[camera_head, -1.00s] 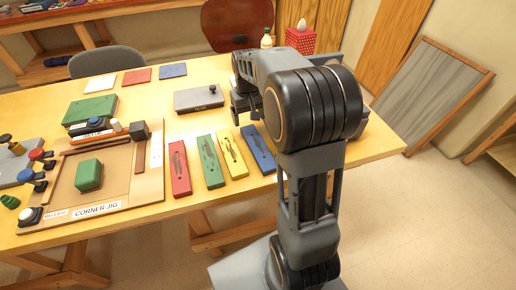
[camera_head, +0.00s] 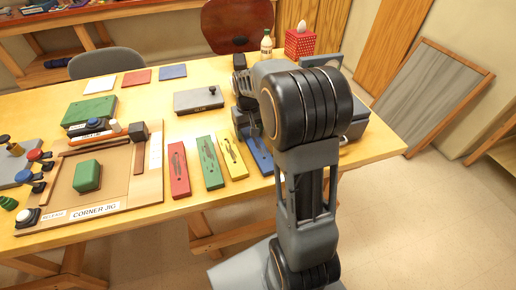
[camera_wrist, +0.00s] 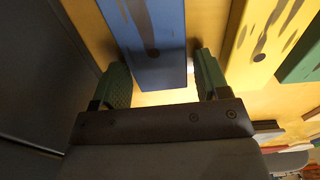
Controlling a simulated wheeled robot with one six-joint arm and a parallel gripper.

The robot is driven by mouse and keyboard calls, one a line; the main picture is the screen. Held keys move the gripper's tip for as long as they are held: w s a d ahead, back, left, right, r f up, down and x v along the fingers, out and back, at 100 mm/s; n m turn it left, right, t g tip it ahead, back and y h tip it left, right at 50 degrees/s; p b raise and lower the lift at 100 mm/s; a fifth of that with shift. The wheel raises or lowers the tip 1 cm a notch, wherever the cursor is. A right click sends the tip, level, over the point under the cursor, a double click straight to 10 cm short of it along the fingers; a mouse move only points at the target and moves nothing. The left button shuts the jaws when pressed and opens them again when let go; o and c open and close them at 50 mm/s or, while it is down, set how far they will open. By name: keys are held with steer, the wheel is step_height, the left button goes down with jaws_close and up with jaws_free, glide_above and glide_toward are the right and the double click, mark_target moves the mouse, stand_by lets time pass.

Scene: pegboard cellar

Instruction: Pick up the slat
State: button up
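Several flat slats lie side by side on the table: red (camera_head: 178,170), green (camera_head: 210,163), yellow (camera_head: 233,158) and blue (camera_head: 262,160). The yellow slat also shows in the wrist view (camera_wrist: 262,40), to the right of my gripper. My gripper (camera_wrist: 160,75) is open, with its green-padded fingers on either side of the near end of the blue slat (camera_wrist: 150,45). The slat is between the fingertips and not gripped. In the head view my gripper (camera_head: 252,125) is over the blue slat and hides part of it.
The corner jig (camera_head: 118,192) with a green block (camera_head: 87,176) stands left of the slats. A grey plate with a knob (camera_head: 198,100) lies behind them. A grey box-like object (camera_head: 356,122) stands to the right, close beside the blue slat in the wrist view (camera_wrist: 40,70).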

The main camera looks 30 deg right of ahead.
steer(key=c, duration=0.8)
steer(key=shift+o, duration=0.2)
